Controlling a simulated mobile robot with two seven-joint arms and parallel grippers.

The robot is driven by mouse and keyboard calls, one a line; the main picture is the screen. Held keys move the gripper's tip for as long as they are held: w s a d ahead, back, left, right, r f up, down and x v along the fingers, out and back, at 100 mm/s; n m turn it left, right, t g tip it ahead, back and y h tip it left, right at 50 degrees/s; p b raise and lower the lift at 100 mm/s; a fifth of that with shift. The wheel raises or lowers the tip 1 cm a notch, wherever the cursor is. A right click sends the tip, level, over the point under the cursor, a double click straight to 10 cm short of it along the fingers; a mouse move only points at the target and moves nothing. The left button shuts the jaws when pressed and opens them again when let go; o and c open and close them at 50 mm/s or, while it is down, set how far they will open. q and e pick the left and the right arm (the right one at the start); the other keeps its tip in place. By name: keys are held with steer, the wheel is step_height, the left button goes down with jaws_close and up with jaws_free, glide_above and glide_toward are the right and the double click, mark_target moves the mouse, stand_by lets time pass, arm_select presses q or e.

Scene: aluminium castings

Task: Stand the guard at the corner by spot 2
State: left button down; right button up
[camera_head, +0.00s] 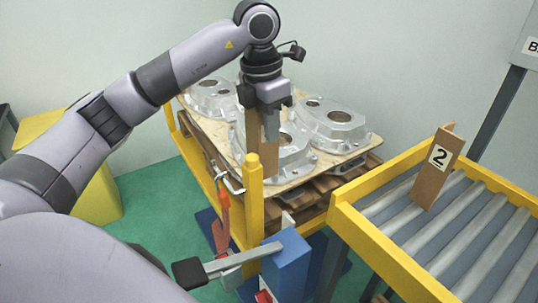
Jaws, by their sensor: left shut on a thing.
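My left gripper (268,104) reaches over the pallet from above and is shut on a brown angled guard (252,132). The guard hangs upright below the fingers, in front of the castings and near the yellow post (254,205) at the pallet's front. I cannot tell whether its lower end touches anything. A second brown angled piece (430,182) stands tilted on the roller conveyor at the right and carries a white label "2" (438,157). My right gripper is not in view.
Silvery castings (337,120) lie on a board (327,161) over a wooden pallet (300,203). A yellow-framed roller conveyor (372,236) is at the right. A blue block (287,265) and an orange-red tool (221,215) are in front. Green floor (150,215) is clear at left.

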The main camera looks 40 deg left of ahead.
arm_select(q)
step_height(320, 180, down, 6)
steer(key=shift+f, duration=0.1)
stand_by(0.4)
steer(key=shift+f+b, duration=0.15)
steer(key=shift+b, duration=0.15)
steer(key=c, duration=1.2)
jaws_free()
steer(key=shift+r, duration=0.25)
